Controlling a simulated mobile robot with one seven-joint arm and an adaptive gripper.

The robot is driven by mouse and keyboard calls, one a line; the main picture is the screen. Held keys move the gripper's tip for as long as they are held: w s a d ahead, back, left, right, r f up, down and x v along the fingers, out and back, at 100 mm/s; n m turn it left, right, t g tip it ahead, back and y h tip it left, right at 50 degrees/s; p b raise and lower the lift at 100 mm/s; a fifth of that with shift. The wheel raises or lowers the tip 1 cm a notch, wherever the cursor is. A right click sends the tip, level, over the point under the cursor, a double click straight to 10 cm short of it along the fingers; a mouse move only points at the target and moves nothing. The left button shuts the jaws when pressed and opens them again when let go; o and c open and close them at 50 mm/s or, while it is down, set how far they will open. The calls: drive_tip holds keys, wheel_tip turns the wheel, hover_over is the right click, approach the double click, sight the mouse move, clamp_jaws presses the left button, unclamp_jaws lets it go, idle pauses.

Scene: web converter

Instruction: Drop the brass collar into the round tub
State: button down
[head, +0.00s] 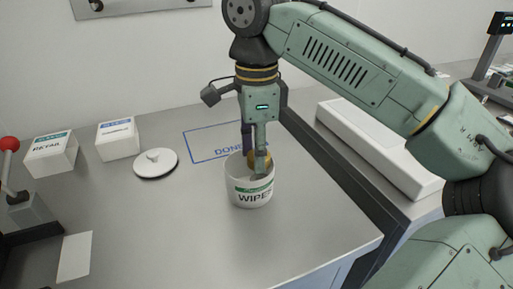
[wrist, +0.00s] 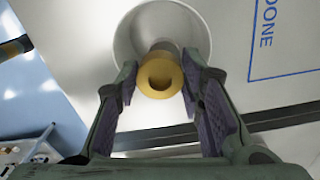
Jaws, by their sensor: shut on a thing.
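The brass collar (wrist: 160,75) is a gold ring seen between my fingertips in the wrist view. It also shows in the head view (head: 262,158), at the mouth of the tub. My gripper (head: 257,165) points down and is shut on the collar. The round tub (head: 250,192) is white with a green band and the word WIPES, and it stands open on the counter. In the wrist view the tub's rim (wrist: 123,35) surrounds the area behind the collar. My fingers hide part of the tub's inside.
A round white lid (head: 156,166) with a knob lies left of the tub. Two labelled white boxes (head: 52,155) (head: 118,139) stand further left. A blue DONE outline (head: 200,131) is marked behind the tub. A red-knobbed lever (head: 10,144) stands at far left.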

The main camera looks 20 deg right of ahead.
drive_tip(key=c, duration=1)
unclamp_jaws()
